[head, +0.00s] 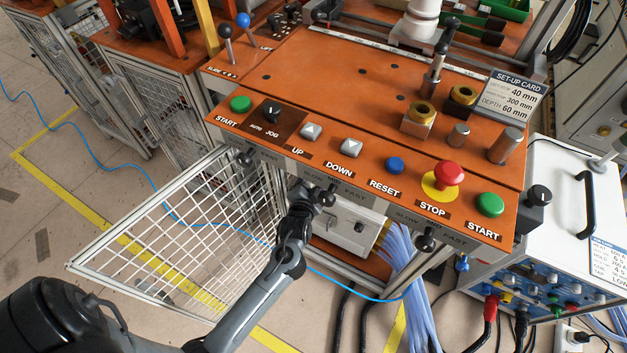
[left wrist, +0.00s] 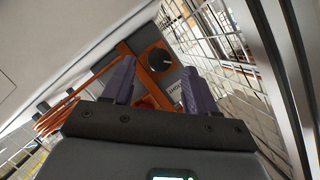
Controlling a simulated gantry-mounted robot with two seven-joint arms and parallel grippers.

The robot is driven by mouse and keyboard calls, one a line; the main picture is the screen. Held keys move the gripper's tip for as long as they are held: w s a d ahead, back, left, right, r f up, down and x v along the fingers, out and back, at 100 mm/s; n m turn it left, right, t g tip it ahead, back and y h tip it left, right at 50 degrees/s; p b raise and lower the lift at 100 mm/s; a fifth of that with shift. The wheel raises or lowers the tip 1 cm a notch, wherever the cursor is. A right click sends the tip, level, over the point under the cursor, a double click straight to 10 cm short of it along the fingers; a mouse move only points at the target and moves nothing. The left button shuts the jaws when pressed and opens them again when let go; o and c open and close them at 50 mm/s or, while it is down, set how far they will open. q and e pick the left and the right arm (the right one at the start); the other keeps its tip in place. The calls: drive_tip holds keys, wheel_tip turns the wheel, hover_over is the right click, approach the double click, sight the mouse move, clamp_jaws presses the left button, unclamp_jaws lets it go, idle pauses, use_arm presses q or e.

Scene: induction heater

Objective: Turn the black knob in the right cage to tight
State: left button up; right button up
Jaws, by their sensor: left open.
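In the left wrist view, a round black knob (left wrist: 158,59) with a small white mark sits on an orange plate (left wrist: 150,42). A label that seems to read "TIGHT" (left wrist: 176,89) is beside the right finger. My left gripper (left wrist: 158,67) is open, its two purple fingers pointing toward the knob, one on either side in the picture. The knob appears beyond the fingertips, and I cannot tell whether they touch it. In the head view my left arm reaches in under the front edge of the console, which hides the fingers and the knob. My right gripper is not in view.
The orange console (head: 350,95) with buttons overhangs the area. Black knobs (head: 425,243) stick out along its front edge. An open mesh door (head: 185,235) stands left of my arm. A white box (head: 345,228) and blue cables (head: 405,275) are under the console.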

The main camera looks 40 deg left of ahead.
use_arm(q)
drive_tip(key=shift+w+a+f, duration=0.25)
drive_tip(key=shift+w, duration=0.25)
drive_tip(key=shift+w+a+b, duration=0.25)
drive_tip(key=shift+w+b, duration=0.2)
drive_tip(key=shift+w, duration=0.3)
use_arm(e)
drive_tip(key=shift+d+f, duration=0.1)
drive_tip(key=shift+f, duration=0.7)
use_arm(q)
drive_tip(key=shift+s, duration=0.15)
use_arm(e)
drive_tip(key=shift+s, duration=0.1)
